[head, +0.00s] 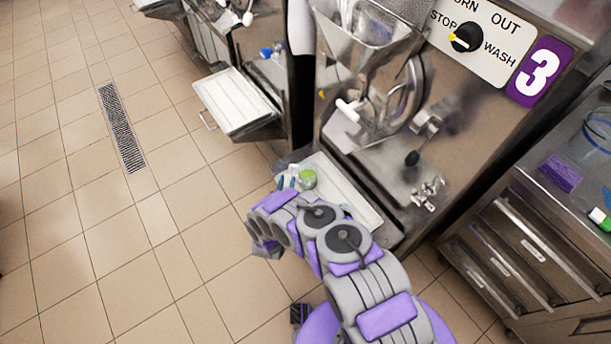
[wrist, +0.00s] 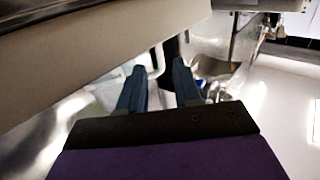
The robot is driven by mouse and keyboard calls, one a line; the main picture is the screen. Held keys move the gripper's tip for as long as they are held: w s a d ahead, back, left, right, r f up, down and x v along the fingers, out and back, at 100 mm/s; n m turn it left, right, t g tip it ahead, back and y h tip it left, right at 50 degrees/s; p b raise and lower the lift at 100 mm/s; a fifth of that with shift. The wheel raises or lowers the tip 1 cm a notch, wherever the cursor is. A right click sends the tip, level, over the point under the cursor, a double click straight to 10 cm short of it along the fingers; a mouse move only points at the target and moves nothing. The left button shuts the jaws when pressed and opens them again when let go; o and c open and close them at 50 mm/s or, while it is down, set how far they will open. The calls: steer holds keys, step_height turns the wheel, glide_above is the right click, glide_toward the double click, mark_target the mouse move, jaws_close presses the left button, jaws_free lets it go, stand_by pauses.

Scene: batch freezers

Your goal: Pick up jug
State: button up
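My gripper (head: 288,182) is at the front of the machine marked 3, with its blue fingertips over or beside the drip tray (head: 345,190). In the wrist view my gripper (wrist: 158,85) has its two blue fingers apart, with nothing clearly held between them. A small green-topped item (head: 308,178) sits at the tray's left end, just right of the fingertips; I cannot tell whether it is the jug. A pale, translucent shape (wrist: 107,92) shows beside the left finger in the wrist view, too blurred to name. No jug is clearly recognisable.
The machine's steel hopper (head: 365,35) and spout parts stand above the tray. A second machine with a pulled-out white tray (head: 236,102) is at the upper left. A steel drawer cabinet (head: 520,250) is at the right. The tiled floor (head: 110,230) at left is clear.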

mark_target(290, 168)
steer(key=shift+w+a+f, duration=0.1)
steer(key=shift+w+a, duration=0.2)
steer(key=shift+w, duration=0.35)
steer(key=w, duration=0.1)
steer(key=w+d+b, duration=0.1)
steer(key=w, duration=0.1)
steer(key=w+d+b, duration=0.1)
steer(key=w, duration=0.1)
steer(key=shift+d, duration=0.1)
steer(key=shift+w+a, duration=0.15)
steer(key=shift+a, duration=0.3)
steer(key=shift+d+r, duration=0.2)
steer(key=shift+d, duration=0.2)
jaws_close()
steer(key=shift+a, duration=0.1)
steer(key=shift+a, duration=0.2)
